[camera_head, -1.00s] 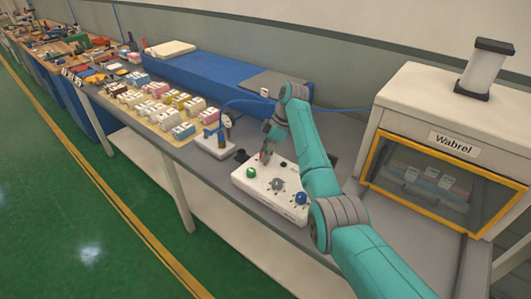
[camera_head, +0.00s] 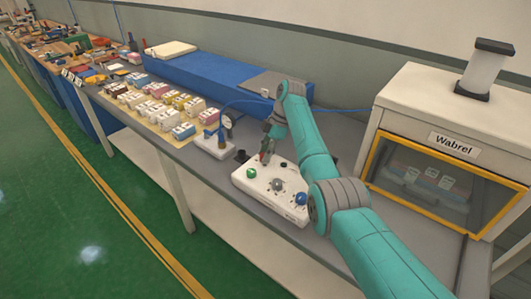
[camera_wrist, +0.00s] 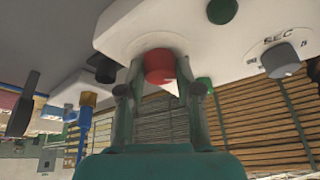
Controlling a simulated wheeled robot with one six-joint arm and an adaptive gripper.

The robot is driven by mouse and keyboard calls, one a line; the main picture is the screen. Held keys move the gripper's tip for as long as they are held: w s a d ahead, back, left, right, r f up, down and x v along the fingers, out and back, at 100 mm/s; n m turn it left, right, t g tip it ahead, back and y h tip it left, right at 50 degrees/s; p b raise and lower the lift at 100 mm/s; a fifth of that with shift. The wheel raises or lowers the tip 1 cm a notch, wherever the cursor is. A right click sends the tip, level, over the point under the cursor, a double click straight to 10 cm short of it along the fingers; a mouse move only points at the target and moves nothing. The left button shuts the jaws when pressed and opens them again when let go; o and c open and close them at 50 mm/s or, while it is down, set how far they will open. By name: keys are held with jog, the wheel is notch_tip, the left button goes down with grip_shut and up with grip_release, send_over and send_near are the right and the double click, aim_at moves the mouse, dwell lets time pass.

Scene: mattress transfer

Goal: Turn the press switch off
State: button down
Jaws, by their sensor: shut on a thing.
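The white control box (camera_head: 262,192) lies on the bench. It carries a green button (camera_head: 251,173), a grey dial (camera_head: 277,185) and a blue knob (camera_head: 301,198). A red knob (camera_wrist: 160,65) on the box sits between the fingers of my gripper (camera_wrist: 160,82) in the wrist view. My gripper (camera_head: 266,152) is shut on this red knob at the far end of the box, and the fingers partly hide it. The press (camera_head: 420,105), labelled Wabrel, stands at the right with a yellow-framed window (camera_head: 440,184). Pale blocks show dimly behind the window.
A small gauge stand (camera_head: 214,146) is left of the control box. Several labelled blocks (camera_head: 160,109) stand on the bench further left. A long blue block (camera_head: 205,78) lies along the back. Green floor (camera_head: 90,205) is clear in front.

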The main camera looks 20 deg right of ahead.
jog(key=c, duration=0.8)
grip_release()
jog(key=v, duration=1.2)
jog(key=shift+s, duration=0.1)
